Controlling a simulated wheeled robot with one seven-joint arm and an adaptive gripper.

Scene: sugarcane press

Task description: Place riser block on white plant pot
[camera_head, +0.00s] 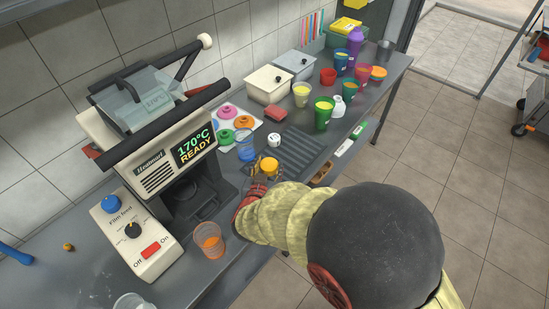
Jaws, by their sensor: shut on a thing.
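My gripper (262,172) is over the middle of the counter, left of the dark ribbed tray, with my yellow-sleeved arm reaching in from the lower right. It is shut on a small yellow-orange thing (269,165) with a rounded top. I cannot tell for certain whether this is the riser block, as my arm and gripper partly hide it. A small white vessel (338,106) with a narrow top stands upright farther back, right of the green cup. It may be the white plant pot. It is well apart from my gripper.
The counter (95,270) runs from lower left to upper right. A sealing machine (165,150) stands at left, an orange cup (209,239) before it. The ribbed tray (300,152) lies right of my gripper. Several cups, including a green one (323,113), crowd the back.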

